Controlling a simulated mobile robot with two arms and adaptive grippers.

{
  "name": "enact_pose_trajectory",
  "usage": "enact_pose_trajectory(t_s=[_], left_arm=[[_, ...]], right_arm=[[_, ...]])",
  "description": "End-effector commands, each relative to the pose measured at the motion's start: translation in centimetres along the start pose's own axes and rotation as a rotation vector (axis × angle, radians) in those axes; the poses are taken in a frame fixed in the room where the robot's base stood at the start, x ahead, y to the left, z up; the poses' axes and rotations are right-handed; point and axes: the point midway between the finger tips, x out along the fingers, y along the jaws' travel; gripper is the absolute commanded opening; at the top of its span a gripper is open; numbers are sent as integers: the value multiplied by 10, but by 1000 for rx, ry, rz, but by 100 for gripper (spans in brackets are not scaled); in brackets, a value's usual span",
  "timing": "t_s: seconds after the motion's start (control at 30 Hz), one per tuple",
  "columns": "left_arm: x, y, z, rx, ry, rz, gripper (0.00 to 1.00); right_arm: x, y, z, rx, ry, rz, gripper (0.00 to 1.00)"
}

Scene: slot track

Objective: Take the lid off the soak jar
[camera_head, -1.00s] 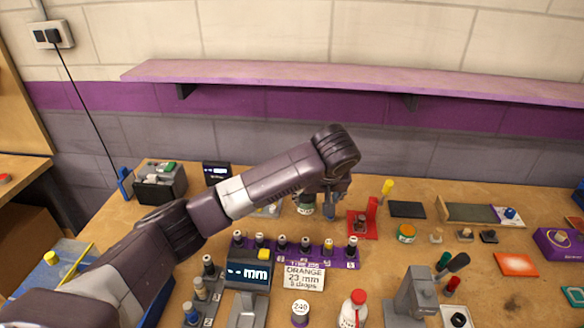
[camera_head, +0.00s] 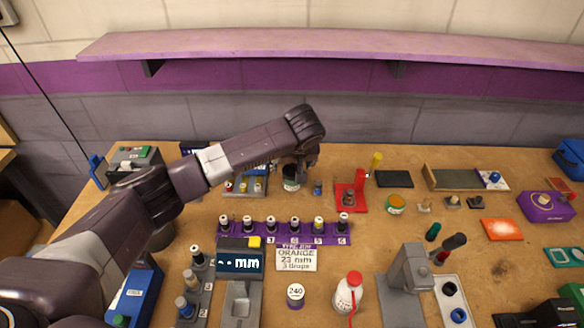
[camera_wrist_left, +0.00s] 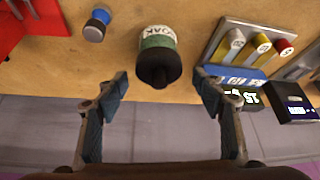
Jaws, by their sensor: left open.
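The soak jar (camera_head: 291,180) stands upright on the back part of the workbench, partly hidden by my left arm's wrist in the head view. In the left wrist view the soak jar (camera_wrist_left: 157,40) shows a white SOAK label and green contents. Its black lid (camera_wrist_left: 157,70) is on top, with a small knob. My left gripper (camera_wrist_left: 161,84) is open and empty, its two blue-grey fingers spread to either side of the lid with space between. In the head view the left gripper (camera_head: 303,160) is above and close to the jar. My right gripper is not in view.
A purple rack of bottles (camera_head: 285,231) stands in front. A shelf (camera_head: 330,45) runs along the wall.

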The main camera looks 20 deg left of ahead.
Motion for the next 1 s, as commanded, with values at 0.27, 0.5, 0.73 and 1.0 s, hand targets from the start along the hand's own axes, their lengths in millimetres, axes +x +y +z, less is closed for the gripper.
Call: enact_pose_trajectory(t_s=[0.27, 0.5, 0.73, 1.0], left_arm=[[4, 1, 0, 1, 0, 2, 62], [3, 1, 0, 1, 0, 2, 36], [3, 1, 0, 1, 0, 2, 32], [0, 1, -2, 1, 1, 2, 32]], right_arm=[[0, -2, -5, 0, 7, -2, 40], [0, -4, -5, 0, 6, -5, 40], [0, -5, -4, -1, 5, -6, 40], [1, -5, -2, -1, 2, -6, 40]])
